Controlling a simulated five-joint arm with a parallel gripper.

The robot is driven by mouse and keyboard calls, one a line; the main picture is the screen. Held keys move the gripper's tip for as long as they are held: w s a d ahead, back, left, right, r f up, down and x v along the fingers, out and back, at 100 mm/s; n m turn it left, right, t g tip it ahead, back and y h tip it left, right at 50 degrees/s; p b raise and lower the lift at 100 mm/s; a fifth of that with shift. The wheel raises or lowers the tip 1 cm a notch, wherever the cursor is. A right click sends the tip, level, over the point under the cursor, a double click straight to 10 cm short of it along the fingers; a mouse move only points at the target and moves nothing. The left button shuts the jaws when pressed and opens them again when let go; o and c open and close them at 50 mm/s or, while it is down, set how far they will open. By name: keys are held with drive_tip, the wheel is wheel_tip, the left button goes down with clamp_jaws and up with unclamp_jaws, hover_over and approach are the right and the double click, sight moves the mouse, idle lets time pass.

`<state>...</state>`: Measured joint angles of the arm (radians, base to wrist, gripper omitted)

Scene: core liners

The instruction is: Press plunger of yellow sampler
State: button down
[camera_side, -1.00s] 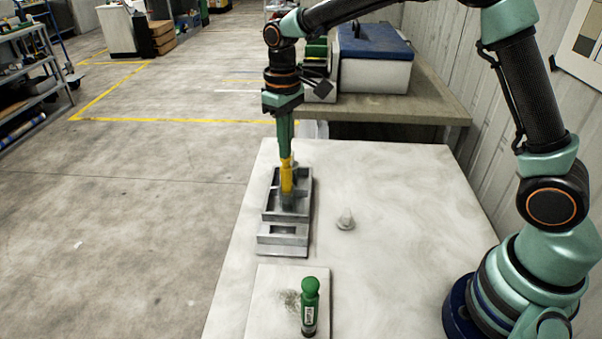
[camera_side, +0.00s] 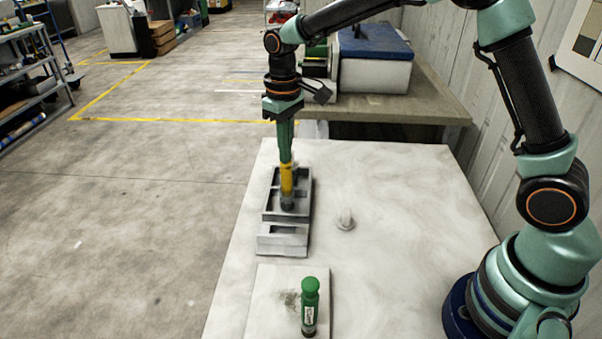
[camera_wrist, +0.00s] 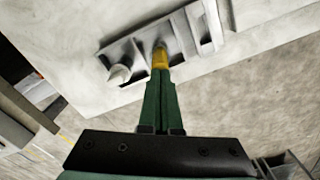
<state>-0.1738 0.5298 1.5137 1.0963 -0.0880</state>
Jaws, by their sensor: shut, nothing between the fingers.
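The yellow sampler (camera_side: 287,180) stands upright in a compartment of the grey tray (camera_side: 267,240). Its lower end is dark. My gripper (camera_side: 286,161) is directly above it, pointing straight down, with its green fingers shut together and nothing between them. The fingertips meet the top of the sampler, and the plunger itself is hidden under them. In the wrist view, the yellow sampler (camera_wrist: 160,58) shows just beyond the fingertips of my gripper (camera_wrist: 160,72), within the grey tray (camera_wrist: 207,30).
A green sampler (camera_side: 310,305) stands on a pale board (camera_side: 265,315) at the front. A bench (camera_side: 430,105) with a blue-lidded box (camera_side: 375,70) stands behind. The table's right side is clear.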

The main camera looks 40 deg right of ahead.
drive_tip(key=shift+s+f, duration=0.1)
drive_tip(key=shift+f, duration=0.1)
drive_tip(key=shift+r, duration=3.65)
drive_tip(key=shift+d, duration=0.1)
drive_tip(key=s+d+r+m+t, duration=0.1)
drive_tip(key=s+d, duration=0.3)
drive_tip(key=s, duration=0.5)
drive_tip(key=s+d+r+m+t, duration=0.2)
drive_tip(key=s+d+t, duration=0.2)
drive_tip(key=s, duration=0.4)
drive_tip(key=shift+s+r+t, duration=0.3)
drive_tip(key=shift+s, duration=0.05)
